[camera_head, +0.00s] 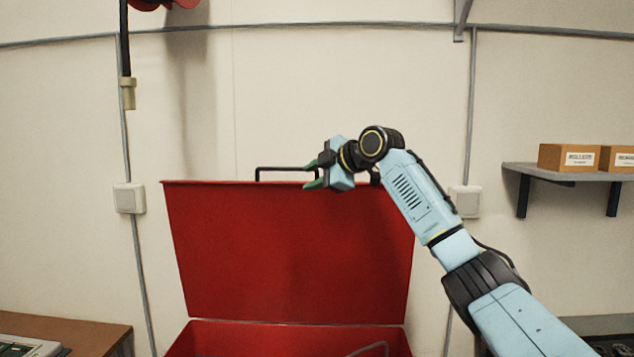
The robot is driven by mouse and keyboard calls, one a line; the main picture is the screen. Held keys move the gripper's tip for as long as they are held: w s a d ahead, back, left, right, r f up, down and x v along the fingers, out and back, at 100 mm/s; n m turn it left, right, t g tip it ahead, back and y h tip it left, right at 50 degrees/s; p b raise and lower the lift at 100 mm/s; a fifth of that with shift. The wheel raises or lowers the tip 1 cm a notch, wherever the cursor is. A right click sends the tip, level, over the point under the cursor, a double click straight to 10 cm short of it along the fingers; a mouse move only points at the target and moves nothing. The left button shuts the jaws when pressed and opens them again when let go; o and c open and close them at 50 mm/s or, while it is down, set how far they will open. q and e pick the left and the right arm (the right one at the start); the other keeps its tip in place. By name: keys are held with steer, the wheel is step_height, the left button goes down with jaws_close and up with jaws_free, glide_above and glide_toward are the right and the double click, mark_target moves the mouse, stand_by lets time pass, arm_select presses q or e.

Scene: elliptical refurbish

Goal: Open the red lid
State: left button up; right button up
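The red lid (290,250) stands raised and nearly upright at the back of a red box (285,340), hinged along the box's rear edge. A black bar handle (285,168) shows along the lid's top edge; its right part is hidden behind my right gripper. My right gripper (312,175) is at the lid's top edge, by the handle, with its green fingertips pointing left and apart. Whether the fingers touch the handle or the lid cannot be told. My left gripper is not in view.
A wall stands close behind the lid, with pipes and switch boxes (129,198). A shelf (570,173) with cardboard boxes (569,157) is at the right. A brown table (90,335) is at the lower left. A hose end (128,92) hangs at the upper left.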

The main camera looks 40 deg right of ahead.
steer(key=shift+s+r, duration=0.25)
steer(key=shift+s, duration=0.25)
